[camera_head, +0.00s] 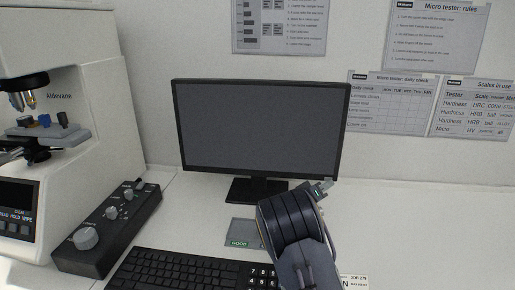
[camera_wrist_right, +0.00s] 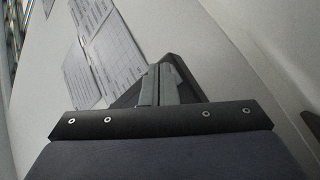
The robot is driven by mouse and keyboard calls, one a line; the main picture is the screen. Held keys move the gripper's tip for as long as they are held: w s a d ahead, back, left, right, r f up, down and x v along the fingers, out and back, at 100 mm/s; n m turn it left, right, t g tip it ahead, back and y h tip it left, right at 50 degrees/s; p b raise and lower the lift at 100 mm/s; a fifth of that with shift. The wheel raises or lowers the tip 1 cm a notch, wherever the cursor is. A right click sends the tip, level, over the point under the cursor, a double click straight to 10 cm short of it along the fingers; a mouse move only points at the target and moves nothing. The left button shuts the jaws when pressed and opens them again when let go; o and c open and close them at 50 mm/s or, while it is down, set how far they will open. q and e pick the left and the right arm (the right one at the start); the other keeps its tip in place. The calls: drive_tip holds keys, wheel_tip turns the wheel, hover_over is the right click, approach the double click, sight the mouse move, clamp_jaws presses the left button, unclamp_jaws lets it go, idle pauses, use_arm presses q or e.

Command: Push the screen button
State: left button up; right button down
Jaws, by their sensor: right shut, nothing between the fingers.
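The monitor (camera_head: 258,125) stands upright on the bench with a plain dark grey screen in a black frame. I cannot make out its button. My right gripper (camera_head: 322,187) is shut and empty, with its tips at the lower right corner of the monitor. I cannot tell whether they touch it. In the right wrist view the closed fingers (camera_wrist_right: 158,80) point at a dark corner of the monitor (camera_wrist_right: 185,75) and hide part of it. My left gripper is out of view.
A black control box (camera_head: 110,225) with knobs and a white microscope-like tester (camera_head: 95,120) stand at left. A black keyboard (camera_head: 185,270) lies in front. A small grey card (camera_head: 238,226) lies by the monitor stand (camera_head: 255,189). Paper sheets (camera_head: 390,103) hang on the wall.

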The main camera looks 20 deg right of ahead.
drive_tip(key=shift+w+d+b, duration=0.2)
drive_tip(key=shift+w+b, duration=0.15)
drive_tip(key=shift+b, duration=0.05)
idle(0.7)
drive_tip(key=shift+s+a+b, duration=0.45)
drive_tip(key=shift+s+b, duration=0.15)
drive_tip(key=shift+s, duration=0.15)
drive_tip(key=s+a+b, duration=0.2)
drive_tip(key=s+a, duration=0.1)
drive_tip(key=s, duration=0.2)
drive_tip(key=shift+s, duration=0.15)
idle(0.7)
